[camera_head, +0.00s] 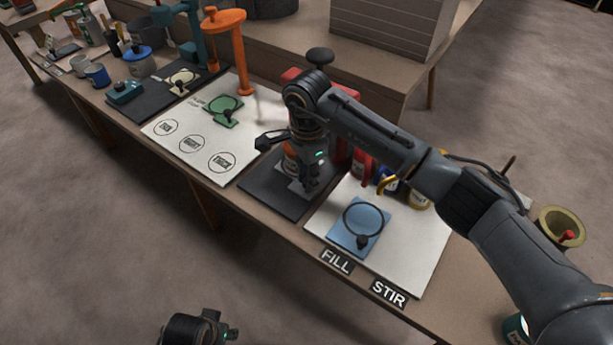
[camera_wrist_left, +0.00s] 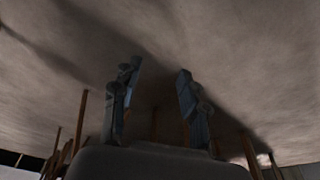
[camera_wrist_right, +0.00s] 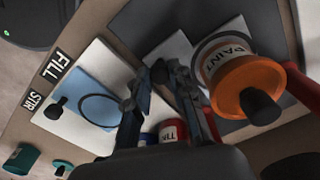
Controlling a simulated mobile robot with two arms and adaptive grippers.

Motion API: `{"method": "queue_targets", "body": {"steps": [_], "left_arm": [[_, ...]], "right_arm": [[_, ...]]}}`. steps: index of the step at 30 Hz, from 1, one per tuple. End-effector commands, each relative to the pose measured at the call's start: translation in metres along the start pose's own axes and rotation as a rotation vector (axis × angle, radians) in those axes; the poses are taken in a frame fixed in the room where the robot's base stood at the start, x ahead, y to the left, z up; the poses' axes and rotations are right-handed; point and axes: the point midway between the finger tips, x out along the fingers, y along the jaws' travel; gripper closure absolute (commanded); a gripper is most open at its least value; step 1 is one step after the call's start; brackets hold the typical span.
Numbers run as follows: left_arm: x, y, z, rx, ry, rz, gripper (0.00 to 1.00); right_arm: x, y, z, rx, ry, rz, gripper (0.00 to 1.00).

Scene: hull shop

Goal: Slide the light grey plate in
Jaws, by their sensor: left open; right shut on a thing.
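The light grey plate (camera_wrist_right: 171,49) lies on the dark mat in the right wrist view, with an orange-lidded paint pot (camera_wrist_right: 243,78) at its far end. My right gripper (camera_wrist_right: 160,74) is shut on the plate's dark knob. In the head view my right gripper (camera_head: 306,184) is low over the dark mat (camera_head: 262,188) and hides most of the plate; the pot (camera_head: 290,158) shows partly behind it. My left gripper (camera_wrist_left: 156,82) is open and empty above the floor, away from the bench; part of it shows at the bottom of the head view.
A blue plate with a ring (camera_head: 360,238) lies on a white board at the right, near the FILL (camera_head: 336,261) and STIR (camera_head: 388,293) labels. A green plate (camera_head: 224,111) lies on the board to the left. A red stand (camera_head: 340,152) and bottles (camera_head: 388,180) stand close behind the right gripper.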

Motion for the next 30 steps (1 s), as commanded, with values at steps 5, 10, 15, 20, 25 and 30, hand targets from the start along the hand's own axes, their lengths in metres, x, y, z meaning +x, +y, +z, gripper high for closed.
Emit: {"method": "queue_targets", "body": {"steps": [5,10,15,20,25,30], "left_arm": [[-0.032,-0.003,-0.011,-0.003,0.029,-0.005,0.56],[-0.055,-0.003,-0.015,-0.004,0.038,-0.007,0.56],[-0.063,-0.004,-0.016,-0.005,0.04,-0.007,0.56],[-0.063,-0.003,-0.016,-0.005,0.04,-0.007,0.56],[-0.063,-0.003,-0.016,-0.005,0.04,-0.007,0.56],[-0.063,-0.003,-0.016,-0.005,0.04,-0.007,0.56]], "right_arm": [[0.002,-0.009,-0.02,0.002,0.006,-0.003,1.0],[0.001,-0.014,-0.034,0.003,0.004,-0.003,1.0],[0.0,-0.015,-0.038,0.003,0.002,-0.003,1.0],[0.0,-0.015,-0.038,0.003,0.001,-0.002,1.0],[0.0,-0.015,-0.037,0.003,0.001,-0.002,0.58],[0.0,-0.015,-0.037,0.002,0.001,-0.002,0.55]]}}
